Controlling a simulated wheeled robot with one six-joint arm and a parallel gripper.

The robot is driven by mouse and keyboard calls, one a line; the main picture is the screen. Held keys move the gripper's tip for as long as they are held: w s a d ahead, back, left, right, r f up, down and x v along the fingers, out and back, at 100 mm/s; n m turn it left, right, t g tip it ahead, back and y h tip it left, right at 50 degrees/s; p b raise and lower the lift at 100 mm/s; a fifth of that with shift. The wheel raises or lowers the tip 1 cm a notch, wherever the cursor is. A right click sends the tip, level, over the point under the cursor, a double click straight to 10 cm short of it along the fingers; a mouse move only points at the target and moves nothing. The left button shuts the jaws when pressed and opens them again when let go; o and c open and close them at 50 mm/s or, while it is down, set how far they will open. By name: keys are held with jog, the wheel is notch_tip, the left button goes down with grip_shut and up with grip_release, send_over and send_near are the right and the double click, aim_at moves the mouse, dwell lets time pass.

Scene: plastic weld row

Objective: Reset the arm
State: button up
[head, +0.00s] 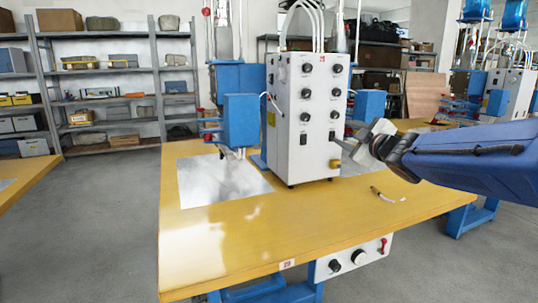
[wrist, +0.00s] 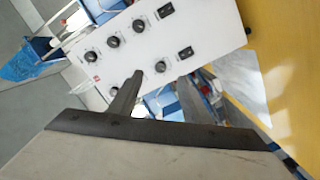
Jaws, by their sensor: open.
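My gripper (head: 346,150) reaches in from the right in the head view, with my blue arm behind it. It is close to the right side of the white control box (head: 306,110), above the yellow table (head: 232,240). In the wrist view, the two dark fingers of my gripper (wrist: 160,88) stand apart with nothing held between them. The control box (wrist: 205,25) with its black knobs and switches lies beyond the fingertips there. I cannot tell whether the fingers touch the box.
A blue welding head (head: 240,122) stands left of the box, above a metal plate (head: 222,180). A small cable-like item (head: 384,195) lies on the table below my arm. Shelves (head: 105,80) stand at the back left. More machines (head: 510,90) stand at the right. The table's front is clear.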

jog(key=s+d+f+m+g+h, duration=0.2)
jog(key=s+d+f+m+h, duration=0.35)
jog(key=s, duration=0.25)
jog(key=s+a+f+m+g, duration=0.2)
jog(key=s+f+g, duration=0.1)
jog(key=s+f, duration=0.4)
jog(key=s+a+f+m+g+y, duration=0.1)
jog(key=s+a+f+m+g, duration=0.1)
jog(key=s+f, duration=0.6)
jog(key=s+a+f+m+g+y, duration=0.1)
jog(key=s+f+m+g, duration=0.2)
jog(key=s, duration=1.2)
notch_tip(320, 180, down, 4)
jog(key=shift+s+a+f+m+g, duration=0.2)
jog(key=shift+a+m+g, duration=0.2)
jog(key=shift+g, duration=0.8)
